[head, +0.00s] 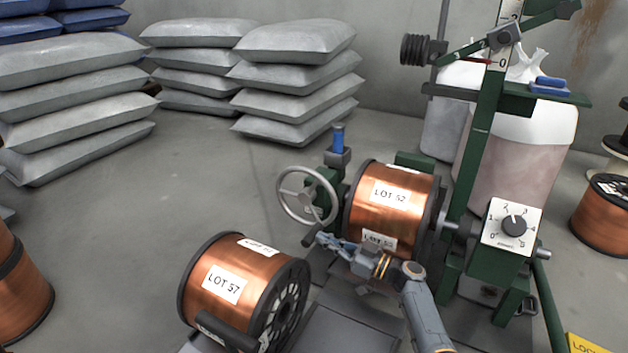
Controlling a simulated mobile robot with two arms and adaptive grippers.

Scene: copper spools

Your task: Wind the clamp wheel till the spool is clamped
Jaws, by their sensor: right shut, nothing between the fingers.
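The clamp wheel (283,203) is a grey spoked handwheel on the left side of the green winding stand. The copper spool marked LOT 52 (392,212) sits in the stand, just right of the wheel, between the wheel's green bracket and the shaft on the right. Whether the clamp presses on it I cannot tell. My right gripper (322,240) is shut and empty, below the wheel and in front of the spool's lower left. Its tips are by a dark handle end (311,236); contact is unclear. My left gripper is out of view.
A second copper spool marked LOT 57 (225,285) lies at the front, left of my right arm. A dial panel (512,226) is on the stand's right. Grey sacks (293,80) are stacked behind. Grey floor (190,185) is clear left of the wheel.

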